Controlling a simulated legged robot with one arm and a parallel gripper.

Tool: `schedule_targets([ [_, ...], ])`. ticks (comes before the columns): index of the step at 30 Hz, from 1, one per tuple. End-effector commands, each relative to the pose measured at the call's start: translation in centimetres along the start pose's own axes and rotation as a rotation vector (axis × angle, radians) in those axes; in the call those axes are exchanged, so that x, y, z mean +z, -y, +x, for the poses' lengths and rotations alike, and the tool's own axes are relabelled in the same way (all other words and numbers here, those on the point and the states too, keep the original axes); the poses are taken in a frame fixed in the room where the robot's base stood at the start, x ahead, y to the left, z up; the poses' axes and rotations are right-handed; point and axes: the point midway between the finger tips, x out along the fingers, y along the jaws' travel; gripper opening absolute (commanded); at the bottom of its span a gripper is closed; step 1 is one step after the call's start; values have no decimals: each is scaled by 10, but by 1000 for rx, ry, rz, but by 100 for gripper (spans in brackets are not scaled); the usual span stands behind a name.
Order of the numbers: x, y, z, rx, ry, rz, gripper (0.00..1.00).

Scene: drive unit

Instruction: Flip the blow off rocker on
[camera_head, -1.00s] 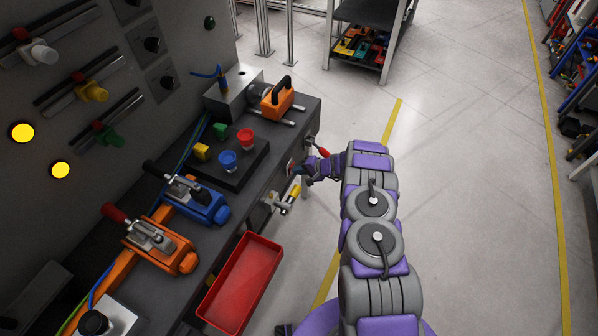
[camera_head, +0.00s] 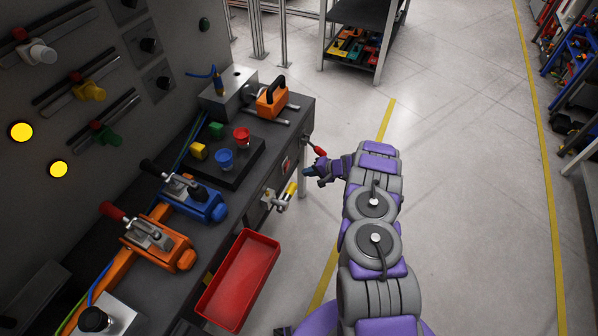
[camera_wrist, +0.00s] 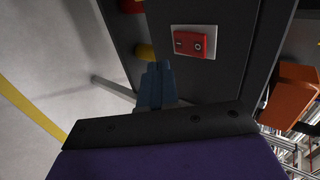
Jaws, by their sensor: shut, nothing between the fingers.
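The red rocker (camera_wrist: 190,43) sits on a pale plate on the dark front face of the bench in the wrist view. A bar mark and a ring mark show on it, but I cannot tell which side is pressed in. In the head view the rocker (camera_head: 285,165) is a small red patch on the bench's front side. My gripper (camera_head: 309,171) is off to its right, apart from the bench front. In the wrist view my blue-grey fingers (camera_wrist: 155,84) are together and empty, below and left of the rocker plate, not touching it.
A yellow-handled valve (camera_head: 284,196) and a red-handled lever (camera_head: 318,149) stick out from the bench front near my gripper. A red tray (camera_head: 240,280) hangs lower along the bench. Floor to the right is clear.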

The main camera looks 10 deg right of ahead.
Motion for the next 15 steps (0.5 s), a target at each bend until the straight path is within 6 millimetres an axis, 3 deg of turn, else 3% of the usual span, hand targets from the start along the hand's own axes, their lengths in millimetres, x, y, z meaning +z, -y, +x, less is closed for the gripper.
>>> schedule_targets([
  [6,1,-12,-44,0,0,4,0],
  [15,1,-21,-71,0,2,0,0],
])
